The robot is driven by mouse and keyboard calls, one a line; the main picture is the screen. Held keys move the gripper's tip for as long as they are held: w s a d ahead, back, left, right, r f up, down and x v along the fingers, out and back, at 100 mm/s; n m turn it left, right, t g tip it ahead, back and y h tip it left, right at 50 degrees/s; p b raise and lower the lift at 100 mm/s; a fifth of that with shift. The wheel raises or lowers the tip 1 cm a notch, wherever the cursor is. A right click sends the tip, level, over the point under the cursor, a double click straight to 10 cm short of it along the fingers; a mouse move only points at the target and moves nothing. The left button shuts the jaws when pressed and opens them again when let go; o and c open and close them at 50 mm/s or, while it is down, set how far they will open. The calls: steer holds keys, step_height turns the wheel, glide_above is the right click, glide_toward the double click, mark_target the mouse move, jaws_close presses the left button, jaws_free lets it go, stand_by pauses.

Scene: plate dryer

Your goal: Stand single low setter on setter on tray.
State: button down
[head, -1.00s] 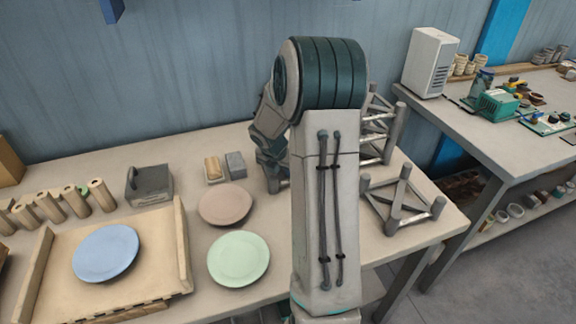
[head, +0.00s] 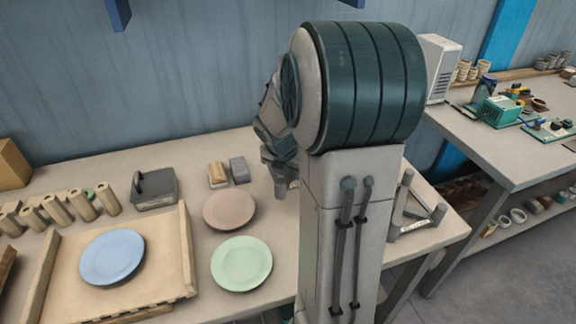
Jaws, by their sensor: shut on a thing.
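My gripper (head: 277,158) is partly in view beyond my arm, low over the table's back half. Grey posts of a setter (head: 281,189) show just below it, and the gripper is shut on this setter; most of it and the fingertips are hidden. Another low grey setter (head: 418,222), an open frame with short posts, stands on the table at the right, partly covered by my arm. The wooden tray (head: 188,255) is at the front left. A blue plate (head: 112,257) lies on it, and no setter shows there.
A pink plate (head: 229,210) and a green plate (head: 241,264) lie right of the tray. Behind are a dark grey box (head: 155,188), two small blocks (head: 228,173) and several wooden cylinders (head: 55,209). A side bench (head: 500,150) stands at the right.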

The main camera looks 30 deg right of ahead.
steer(key=s+a+r+p, duration=0.1)
steer(key=s+r+p, duration=0.2)
steer(key=r+p, duration=0.5)
steer(key=shift+s+a+r+p, duration=0.15)
steer(key=shift+r+p, duration=0.15)
steer(key=shift+r, duration=0.3)
steer(key=shift+f, duration=0.15)
